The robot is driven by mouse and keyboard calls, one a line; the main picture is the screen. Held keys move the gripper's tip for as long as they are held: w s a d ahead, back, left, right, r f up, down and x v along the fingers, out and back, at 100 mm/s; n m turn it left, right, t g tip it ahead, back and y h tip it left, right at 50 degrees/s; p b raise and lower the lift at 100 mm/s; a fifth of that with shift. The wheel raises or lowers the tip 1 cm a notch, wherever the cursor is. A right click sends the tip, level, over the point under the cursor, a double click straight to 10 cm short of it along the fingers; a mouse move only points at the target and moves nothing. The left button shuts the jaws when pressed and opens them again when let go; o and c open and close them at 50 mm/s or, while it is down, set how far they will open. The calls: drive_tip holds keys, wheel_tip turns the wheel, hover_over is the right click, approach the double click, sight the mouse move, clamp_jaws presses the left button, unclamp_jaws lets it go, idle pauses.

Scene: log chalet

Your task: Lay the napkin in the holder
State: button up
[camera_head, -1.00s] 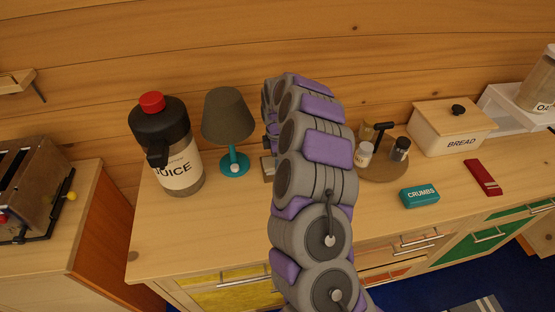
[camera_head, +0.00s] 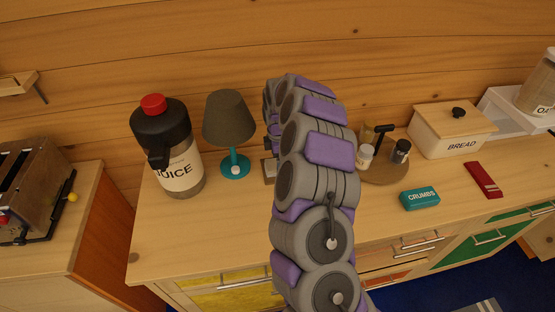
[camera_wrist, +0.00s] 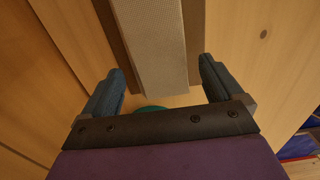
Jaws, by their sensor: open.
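A pale grey woven slab (camera_wrist: 150,40), which looks like the folded napkin, shows in the wrist view. Dark brown strips (camera_wrist: 194,35) run along both its sides and look like parts of the holder. My gripper (camera_wrist: 162,75) is open, with one blue finger on each side of the slab's near end and gaps between. I cannot tell how deep the slab sits in the holder. In the head view, a small brown piece (camera_head: 269,172), likely the holder, shows beside the lamp; my arm hides the rest of it and my gripper.
The teal lamp (camera_head: 235,165) stands close left of my arm, with the juice jug (camera_head: 180,165) farther left. A round shaker stand (camera_head: 385,172), crumbs box (camera_head: 420,199), red item (camera_head: 483,178) and bread box (camera_head: 450,135) are to the right. The front left counter is clear.

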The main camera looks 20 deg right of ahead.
wheel_tip(320, 180, up, 11)
drive_tip(key=p, duration=0.3)
drive_tip(key=s+a+r+m, duration=0.3)
drive_tip(key=s+a+r, duration=0.5)
drive_tip(key=s+r, duration=0.1)
drive_tip(key=s+a+r+m+g, duration=0.1)
drive_tip(key=s+a+r+m, duration=0.15)
drive_tip(key=s, duration=0.75)
drive_tip(key=s+a+r+m, duration=0.15)
drive_tip(key=s+m, duration=0.25)
drive_tip(key=s, duration=0.6)
drive_tip(key=s+f+m, duration=0.2)
drive_tip(key=s+m, duration=0.4)
drive_tip(key=s, duration=0.9)
drive_tip(key=shift+f+g, duration=0.35)
drive_tip(key=shift+g, duration=0.05)
